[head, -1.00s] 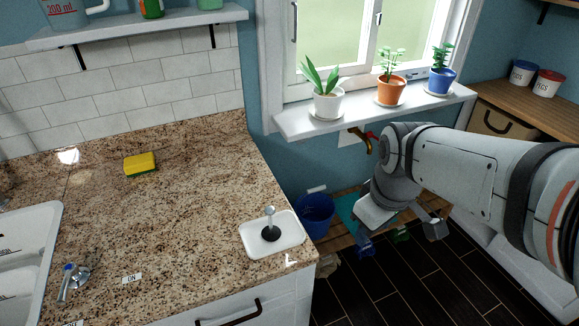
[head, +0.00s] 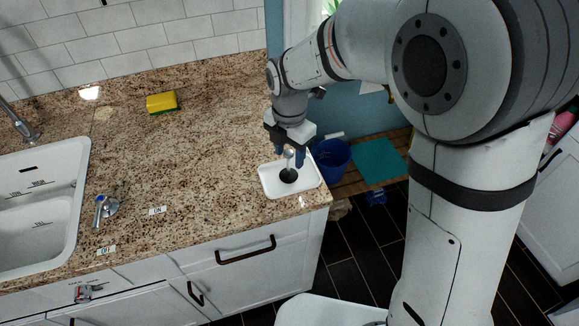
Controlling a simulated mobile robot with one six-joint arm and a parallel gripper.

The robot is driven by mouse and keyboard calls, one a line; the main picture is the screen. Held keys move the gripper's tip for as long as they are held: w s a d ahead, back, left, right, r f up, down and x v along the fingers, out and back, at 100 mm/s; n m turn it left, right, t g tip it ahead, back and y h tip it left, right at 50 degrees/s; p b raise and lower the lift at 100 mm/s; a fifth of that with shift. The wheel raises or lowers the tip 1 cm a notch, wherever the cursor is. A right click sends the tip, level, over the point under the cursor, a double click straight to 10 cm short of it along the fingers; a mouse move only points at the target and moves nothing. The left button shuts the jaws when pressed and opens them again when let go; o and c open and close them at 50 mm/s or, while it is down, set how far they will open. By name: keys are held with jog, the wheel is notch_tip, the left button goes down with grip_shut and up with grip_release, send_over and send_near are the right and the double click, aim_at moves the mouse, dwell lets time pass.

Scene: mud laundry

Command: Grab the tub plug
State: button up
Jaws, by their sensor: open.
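The tub plug (head: 288,176) has a dark round base and a pale upright handle. It stands in a small white tray (head: 270,184) at the counter's front right corner. My gripper (head: 289,158) points down over the tray with its fingers around or just beside the plug's handle. The fingers are open. Whether they touch the handle cannot be told, as they partly hide its top.
The granite counter (head: 200,150) is clear around the tray. A yellow sponge (head: 161,103) lies at the back, and a white sink (head: 45,205) with a lever (head: 106,207) is at left. A blue bucket (head: 333,160) stands right of the counter.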

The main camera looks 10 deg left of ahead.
aim_at(288, 174)
jog(key=f, duration=0.3)
jog(key=f+p, duration=0.1)
jog(key=shift+w+a+f, duration=0.2)
jog(key=shift+w+f, duration=0.05)
jog(key=shift+f, duration=0.15)
jog(key=shift+c, duration=0.5)
grip_shut()
